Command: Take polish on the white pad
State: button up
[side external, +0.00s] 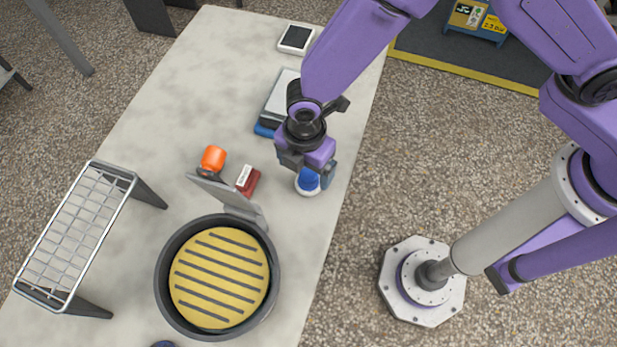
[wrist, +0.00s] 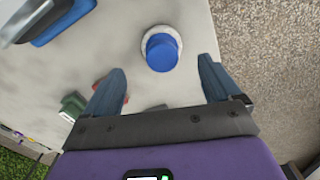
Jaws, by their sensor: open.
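The white pad (side external: 306,191) is a small round pad with a blue knob (side external: 308,179) on top, lying near the right edge of the table. The blue knob also shows in the wrist view (wrist: 161,53), with the pad's white rim (wrist: 177,40) around it. My gripper (side external: 314,172) hangs pointing down over the pad and partly hides it. In the wrist view my gripper (wrist: 160,82) is open, and the knob stands just beyond the gap between the fingertips, with nothing held. I cannot tell which thing holds the polish.
A round dark bucket (side external: 162,285) with a yellow slotted disc (side external: 219,278) stands at the front. A grey panel (side external: 228,201), an orange-topped item (side external: 213,158) and a red block (side external: 249,184) are behind it. A wire rack (side external: 78,230) stands left; a grey-and-blue device (side external: 279,97) lies behind the gripper.

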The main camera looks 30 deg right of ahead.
aim_at(308, 175)
jog(key=f, duration=0.4)
jog(key=shift+d+f, duration=0.3)
jog(key=shift+f, duration=0.1)
jog(key=shift+c, duration=0.3)
jog(key=c, duration=1.1)
